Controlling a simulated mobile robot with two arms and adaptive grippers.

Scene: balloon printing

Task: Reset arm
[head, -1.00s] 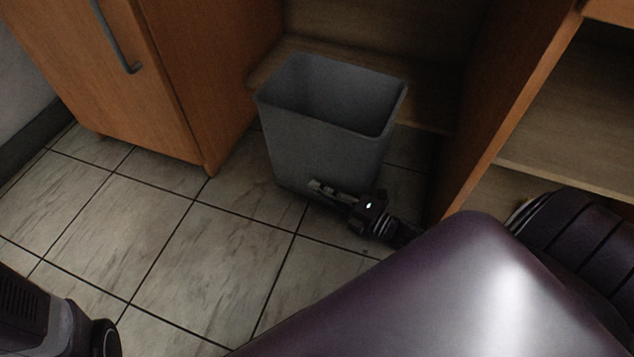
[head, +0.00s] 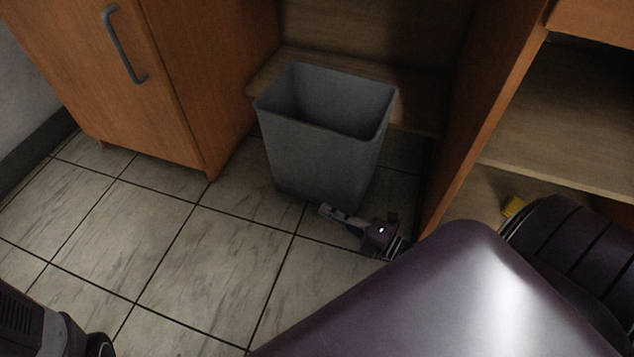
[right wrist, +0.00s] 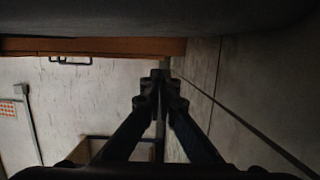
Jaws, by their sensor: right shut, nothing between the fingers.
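My right gripper (head: 327,212) is low over the tiled floor in the head view, in front of the grey bin's lower front edge. Its fingers point left and are closed together, with nothing between them. The right wrist view also shows the closed fingers (right wrist: 160,78), which meet at their tips. My right arm's purple links cover the lower right of the head view. At the lower left of the head view, part of my left arm shows, but its gripper is out of view.
A grey open bin (head: 325,135) stands upright on the floor. A wooden cabinet (head: 165,90) with a grey handle is to its left, and a wooden shelf unit (head: 580,110) is at the right. A small yellow thing (head: 513,207) shows beside my arm. Tiled floor at left is clear.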

